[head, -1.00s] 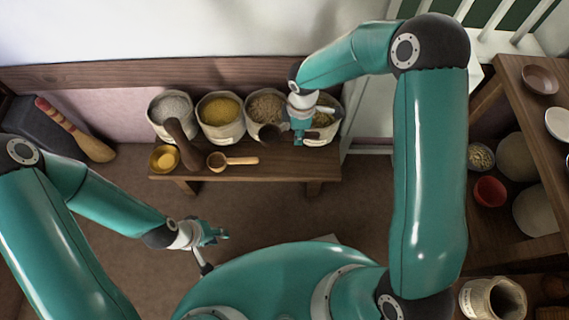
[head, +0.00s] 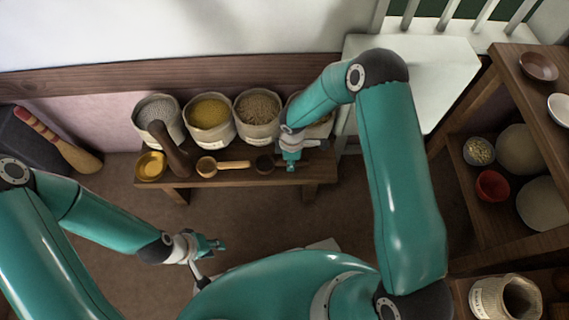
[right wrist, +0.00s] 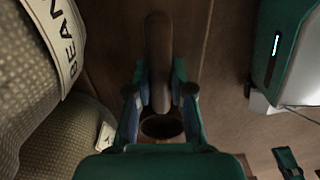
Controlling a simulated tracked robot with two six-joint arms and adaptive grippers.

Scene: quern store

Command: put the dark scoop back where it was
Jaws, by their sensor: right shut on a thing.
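The dark scoop (head: 264,164) is at the right part of the low wooden bench (head: 215,180), just right of the pale wooden scoop (head: 206,167). My right gripper (head: 290,163) is shut on the dark scoop. In the right wrist view the scoop's brown handle (right wrist: 158,45) runs up between the fingers, and its dark round bowl (right wrist: 160,127) shows below them. The scoop is at or just above the bench top; I cannot tell whether it touches. My left gripper (head: 214,245) hangs over the floor, apart from the bench; its finger opening is unclear.
Sacks of grey (head: 158,108), yellow (head: 209,112) and brown (head: 257,107) contents line the bench's back; another is partly behind my right arm. A yellow bowl (head: 150,167) and a dark pestle-like piece (head: 166,145) stand at left. Shelves (head: 475,185) stand at right.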

